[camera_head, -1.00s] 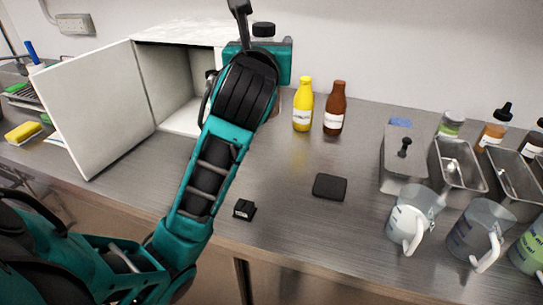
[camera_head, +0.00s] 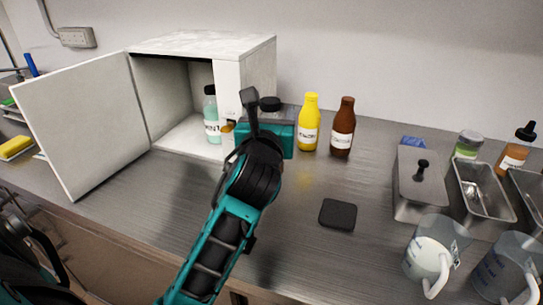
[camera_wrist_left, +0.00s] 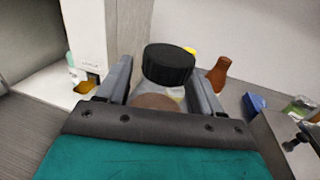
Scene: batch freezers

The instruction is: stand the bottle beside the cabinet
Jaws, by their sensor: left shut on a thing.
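The held bottle has a black cap (camera_head: 270,103); most of its body is hidden behind my left gripper (camera_head: 268,128). In the left wrist view, my left gripper (camera_wrist_left: 158,92) has one finger on each side of the bottle (camera_wrist_left: 168,66), shut on it, and the bottle looks roughly upright. The white cabinet (camera_head: 258,72) stands with its door open to the left. The held bottle is just right of the cabinet's right side, left of the yellow bottle. Whether its base touches the counter is hidden. My right gripper is not in view.
A yellow bottle (camera_head: 310,122) and a brown bottle (camera_head: 343,128) stand close to the right. A mint bottle (camera_head: 211,116) stands inside the cabinet. A black pad (camera_head: 338,214) lies on the counter. Metal containers (camera_head: 420,185) and jugs are at right. The central counter front is clear.

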